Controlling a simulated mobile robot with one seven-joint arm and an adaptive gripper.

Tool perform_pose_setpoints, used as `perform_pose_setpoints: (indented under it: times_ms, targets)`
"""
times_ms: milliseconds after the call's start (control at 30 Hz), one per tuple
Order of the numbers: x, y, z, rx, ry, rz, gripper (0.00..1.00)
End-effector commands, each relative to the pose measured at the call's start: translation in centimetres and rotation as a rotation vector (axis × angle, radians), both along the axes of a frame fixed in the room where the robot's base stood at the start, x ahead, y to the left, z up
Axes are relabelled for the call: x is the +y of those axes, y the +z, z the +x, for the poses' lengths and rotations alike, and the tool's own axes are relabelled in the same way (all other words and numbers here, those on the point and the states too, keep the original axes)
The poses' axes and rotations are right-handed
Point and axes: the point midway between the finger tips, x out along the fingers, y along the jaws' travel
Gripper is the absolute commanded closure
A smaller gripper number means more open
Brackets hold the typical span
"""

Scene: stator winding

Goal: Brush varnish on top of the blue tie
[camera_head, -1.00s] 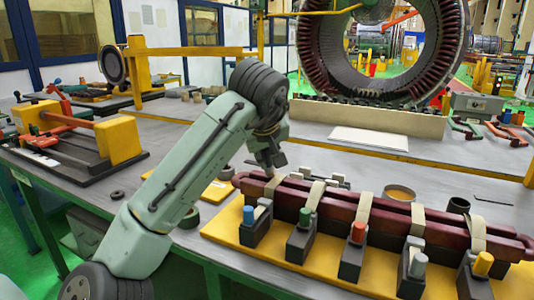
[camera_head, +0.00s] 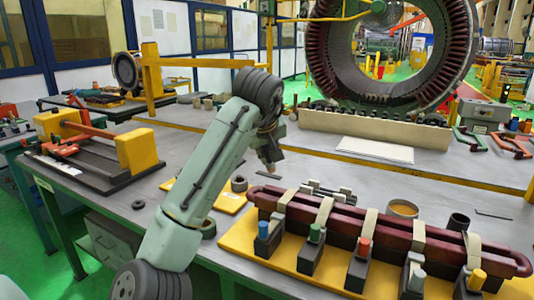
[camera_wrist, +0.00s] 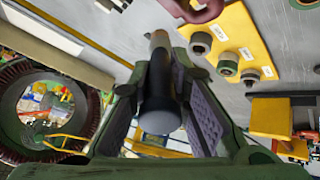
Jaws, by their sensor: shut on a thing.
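My gripper (camera_head: 271,166) is above the table behind the left end of the dark red coil bar (camera_head: 345,208), clear of it. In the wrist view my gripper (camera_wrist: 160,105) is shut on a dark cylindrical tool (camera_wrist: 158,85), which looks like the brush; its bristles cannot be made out. The blue-capped block (camera_head: 264,236) stands at the bar's left end, beside a pale tie (camera_head: 278,217) wrapped over the bar. Further ties go with the green, red, grey and yellow caps. A round pot with amber contents (camera_head: 403,208) stands behind the bar.
The yellow base plate (camera_head: 236,243) carries the bar and blocks. A dark open cup (camera_head: 458,222) stands right of the pot. A yellow plate with rings (camera_head: 228,198) lies left of the bar. A large stator ring (camera_head: 390,55) stands at the back. A white sheet (camera_head: 375,150) lies flat.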

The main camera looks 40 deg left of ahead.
Motion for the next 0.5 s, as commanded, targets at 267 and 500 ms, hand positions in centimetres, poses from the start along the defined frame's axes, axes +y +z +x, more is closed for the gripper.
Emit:
perform_pose_setpoints:
  times_ms: [267, 500]
  targets:
    - [0.2, 2.7, 0.7, -0.002, -0.005, 0.000, 1.00]
    - [0.3, 3.7, 0.9, 0.000, -0.007, 0.001, 1.00]
